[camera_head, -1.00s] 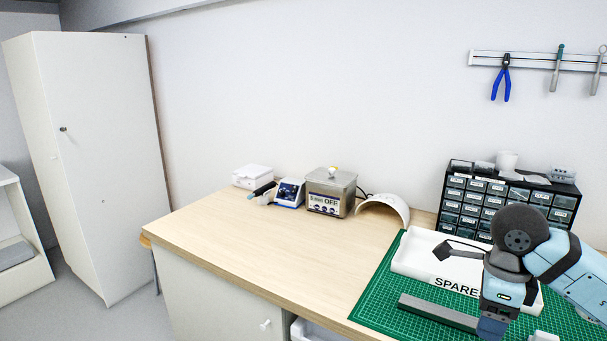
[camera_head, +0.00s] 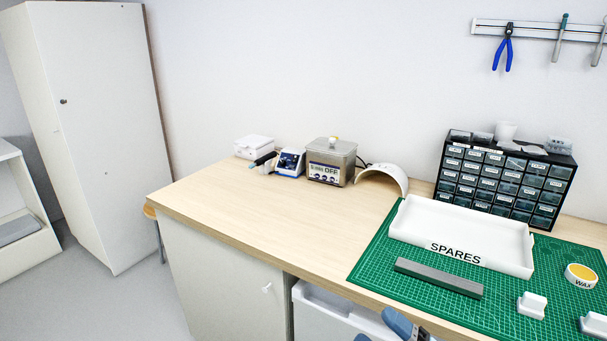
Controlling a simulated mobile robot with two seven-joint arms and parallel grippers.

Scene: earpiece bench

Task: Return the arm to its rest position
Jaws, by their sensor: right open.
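My right arm (camera_head: 402,325) shows only as a few blue and dark parts at the bottom edge, in front of the bench. My right gripper is open and mostly cut off by the frame edge, and I cannot make out its fingertips. I see nothing held in it. My left gripper is not in view.
The green mat (camera_head: 365,270) bears the SPARES tray (camera_head: 465,229), a grey bar (camera_head: 438,278), the wax tin (camera_head: 581,276) and white blocks (camera_head: 532,304). The drawer cabinet (camera_head: 505,180) stands behind. The bench's wooden middle (camera_head: 290,225) is clear. An open white drawer (camera_head: 330,305) lies below the front edge.

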